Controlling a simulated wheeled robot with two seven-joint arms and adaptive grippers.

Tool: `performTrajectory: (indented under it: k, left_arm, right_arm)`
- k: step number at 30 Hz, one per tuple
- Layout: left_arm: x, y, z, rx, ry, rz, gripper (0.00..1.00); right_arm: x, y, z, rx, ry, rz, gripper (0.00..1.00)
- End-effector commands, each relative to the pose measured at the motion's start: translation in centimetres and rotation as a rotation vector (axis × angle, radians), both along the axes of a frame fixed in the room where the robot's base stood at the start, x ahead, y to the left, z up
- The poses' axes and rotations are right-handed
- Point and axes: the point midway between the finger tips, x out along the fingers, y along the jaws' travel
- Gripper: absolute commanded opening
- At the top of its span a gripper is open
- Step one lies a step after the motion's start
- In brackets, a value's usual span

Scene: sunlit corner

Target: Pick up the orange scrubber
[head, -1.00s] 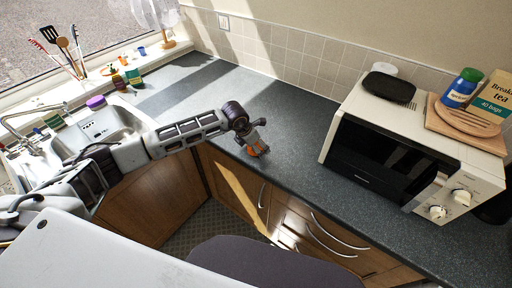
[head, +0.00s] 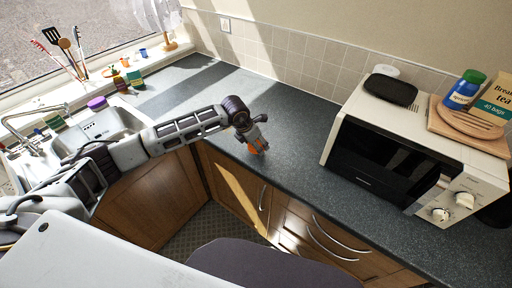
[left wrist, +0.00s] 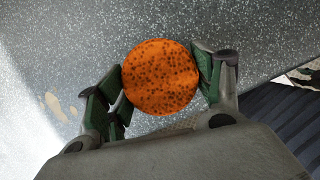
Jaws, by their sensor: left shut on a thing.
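The orange scrubber shows in the left wrist view (left wrist: 160,77) as a round orange disc with dark specks. It sits between the two fingers of my left gripper (left wrist: 160,84), which is shut on it with a green-padded finger on each side. My right gripper is not in view.
A microwave (head: 385,165) stands to the right on the counter, with a black item (head: 390,89), a blue bottle (head: 464,90) and a tea box (head: 495,98) on top. The sink (head: 100,129) is at the left. The counter behind the gripper is clear.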

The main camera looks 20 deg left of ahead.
Motion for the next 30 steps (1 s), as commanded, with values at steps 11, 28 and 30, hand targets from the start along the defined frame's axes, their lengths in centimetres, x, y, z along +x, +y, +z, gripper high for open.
performTrajectory:
  k: [11, 28, 30]
  left_arm:
    - [0.1, 0.0, 5.5, -0.001, -0.003, 0.000, 0.51]
    - [0.0, 0.0, 7.5, 0.000, -0.001, 0.000, 0.51]
    - [0.0, 0.0, 7.5, 0.000, -0.001, 0.001, 0.51]
  right_arm:
    - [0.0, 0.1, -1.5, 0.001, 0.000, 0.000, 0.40]
    - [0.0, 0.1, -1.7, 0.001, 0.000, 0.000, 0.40]
    - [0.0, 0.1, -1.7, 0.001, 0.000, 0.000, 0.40]
